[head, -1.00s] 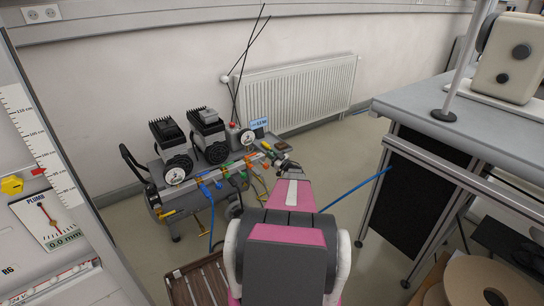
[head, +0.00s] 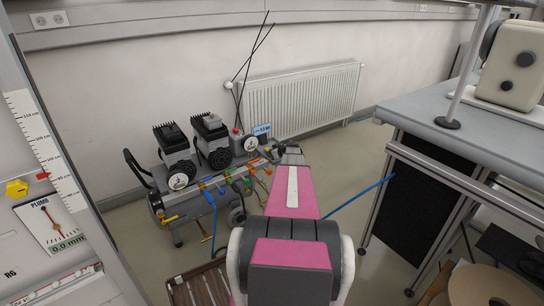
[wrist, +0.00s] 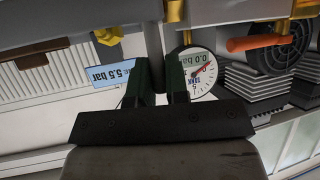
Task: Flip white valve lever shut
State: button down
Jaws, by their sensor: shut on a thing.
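The white valve lever (wrist: 153,45) shows in the wrist view as a narrow pale-grey strip running down between my fingers. My gripper (wrist: 160,82) has its two dark green fingers on either side of it, shut on it. The fingers hide its lower end. In the head view the lever cannot be made out, and my arm's wrist covers the right end of the valve row on the compressor (head: 195,180).
An orange lever (wrist: 262,42) and a yellow knob (wrist: 107,36) flank the grip. A round gauge (wrist: 203,75) and a 5.3 bar display (wrist: 108,72) are close behind. A radiator (head: 300,97) stands at the wall; a workbench (head: 440,110) is at right.

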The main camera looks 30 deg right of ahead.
jog(key=shift+w+g, duration=0.3)
jog(key=shift+g, duration=0.2)
jog(key=c, duration=1.1)
grip_release()
jog(key=v, duration=1)
jog(key=shift+s+d+r, duration=0.1)
jog(key=shift+s+r, duration=0.1)
jog(key=shift+r, duration=0.1)
